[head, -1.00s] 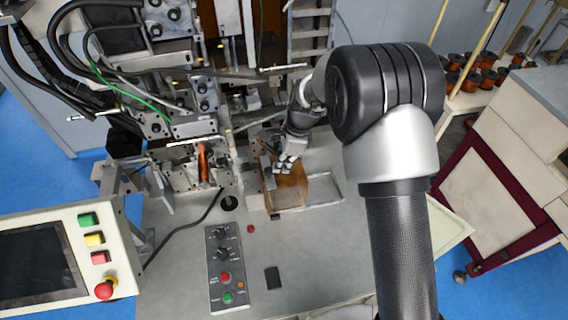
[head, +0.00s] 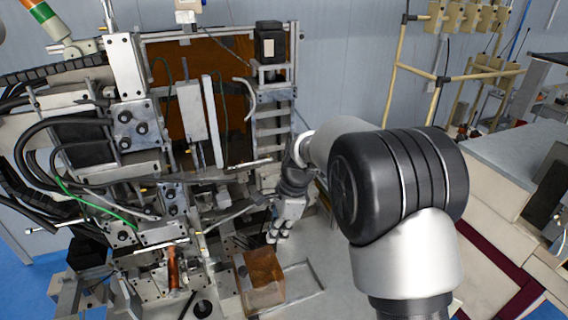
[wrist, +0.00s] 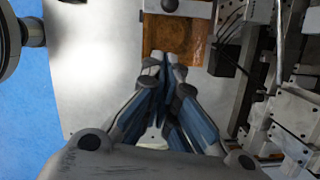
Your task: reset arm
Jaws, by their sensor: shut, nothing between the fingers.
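My gripper (head: 278,232) is at the end of my arm, over the machine's work table, just behind an orange-brown translucent block (head: 262,280). Its fingers are shut with nothing between them. In the wrist view my gripper (wrist: 164,68) points toward the block (wrist: 178,38), with the fingertips overlapping its near edge in the picture. I cannot tell whether they touch it. My arm covers the right part of the table in the head view.
The coil winder (head: 150,150), with its slides, cables and brackets, fills the left close to my gripper. A copper coil (head: 173,268) sits at its front. A shallow recess (head: 302,281) is beside the block. A yellow rack (head: 440,75) stands behind right.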

